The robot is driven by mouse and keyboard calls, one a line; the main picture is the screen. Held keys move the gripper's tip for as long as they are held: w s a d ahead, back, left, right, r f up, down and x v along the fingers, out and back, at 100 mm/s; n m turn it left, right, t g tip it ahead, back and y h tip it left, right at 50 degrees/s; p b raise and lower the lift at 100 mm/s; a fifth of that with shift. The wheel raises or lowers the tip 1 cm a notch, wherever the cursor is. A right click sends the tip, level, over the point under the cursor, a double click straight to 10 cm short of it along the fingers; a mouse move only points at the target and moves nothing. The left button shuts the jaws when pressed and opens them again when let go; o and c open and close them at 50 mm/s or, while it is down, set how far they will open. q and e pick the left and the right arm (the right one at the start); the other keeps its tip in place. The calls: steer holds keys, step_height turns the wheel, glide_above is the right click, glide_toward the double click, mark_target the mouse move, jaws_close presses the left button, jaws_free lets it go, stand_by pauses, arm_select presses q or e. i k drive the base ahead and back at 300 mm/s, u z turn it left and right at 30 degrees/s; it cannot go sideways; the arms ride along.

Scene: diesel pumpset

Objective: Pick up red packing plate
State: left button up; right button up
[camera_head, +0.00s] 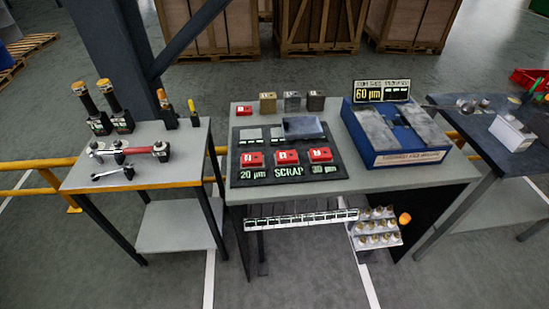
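The middle table (400,181) holds several small red pieces. One small red piece (244,110) lies flat near the back left corner, beside a row of metal blocks. I cannot tell for certain which of these is the red packing plate. Neither of my grippers is in view.
Grey plates (303,128) lie behind the red blocks. A blue fixture (395,158) with a "60 µm" display (382,91) stands at the right. A tool table (150,180) is left, a dark bench (500,150) right. A sloped rack (377,231) juts out below.

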mark_target(284, 157)
steer(key=u, duration=0.05)
steer(key=k, duration=0.5)
steer(key=z, duration=1.05)
steer(key=i, duration=0.95)
steer(key=u, duration=1.65)
